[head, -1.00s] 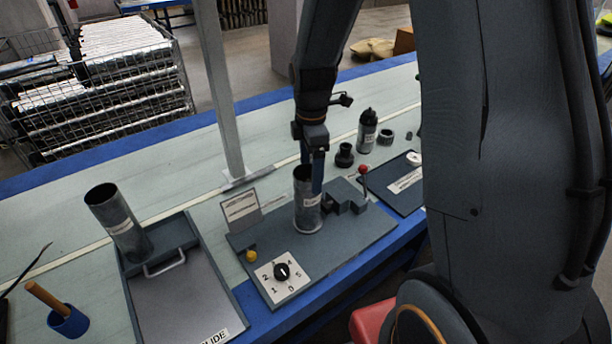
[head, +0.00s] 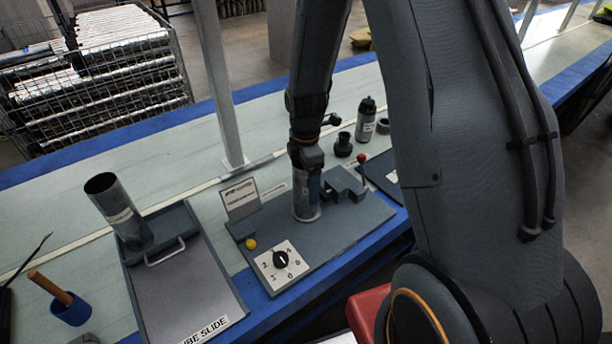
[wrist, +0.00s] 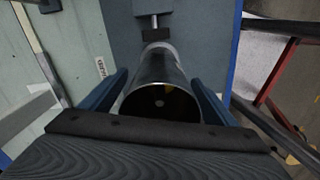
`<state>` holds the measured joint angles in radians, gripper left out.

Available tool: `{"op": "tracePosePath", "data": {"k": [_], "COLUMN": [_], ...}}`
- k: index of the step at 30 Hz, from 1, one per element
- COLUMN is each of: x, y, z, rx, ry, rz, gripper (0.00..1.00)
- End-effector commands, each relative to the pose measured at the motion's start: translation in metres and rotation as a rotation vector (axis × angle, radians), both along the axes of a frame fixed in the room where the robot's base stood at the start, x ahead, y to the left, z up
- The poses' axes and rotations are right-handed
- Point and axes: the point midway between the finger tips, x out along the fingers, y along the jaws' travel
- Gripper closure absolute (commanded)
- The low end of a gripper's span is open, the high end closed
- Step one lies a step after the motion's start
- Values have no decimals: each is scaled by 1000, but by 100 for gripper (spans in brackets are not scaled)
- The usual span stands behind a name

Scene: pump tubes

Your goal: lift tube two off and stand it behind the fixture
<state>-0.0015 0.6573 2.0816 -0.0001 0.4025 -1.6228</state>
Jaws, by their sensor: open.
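A grey metal tube (head: 305,209) stands upright on the fixture plate (head: 345,226), mostly hidden by my gripper in the head view. In the wrist view I look down at its open dark mouth (wrist: 160,103). My gripper (wrist: 157,90) is open, with one blue finger on each side of the tube; I cannot tell whether they touch it. I cannot read the number on either tube.
The fixture plate carries a dial (head: 281,260), a yellow knob (head: 251,243), a sign (head: 240,197) and a clamp block (head: 344,184) with a red-tipped lever. A post (head: 225,90) stands behind. A black bottle (head: 366,120) and a dark fitting (head: 343,146) stand at back right.

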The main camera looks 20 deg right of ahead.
Motion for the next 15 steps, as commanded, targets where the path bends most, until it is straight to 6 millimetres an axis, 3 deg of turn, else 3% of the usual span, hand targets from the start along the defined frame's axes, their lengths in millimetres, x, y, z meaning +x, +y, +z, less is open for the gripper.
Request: {"op": "tracePosePath", "data": {"k": [6, 15], "x": [0, 0], "y": [0, 0], "z": [0, 0], "rx": [0, 0], "ry": [0, 0], "rz": [0, 0], "gripper": [22, 73]}}
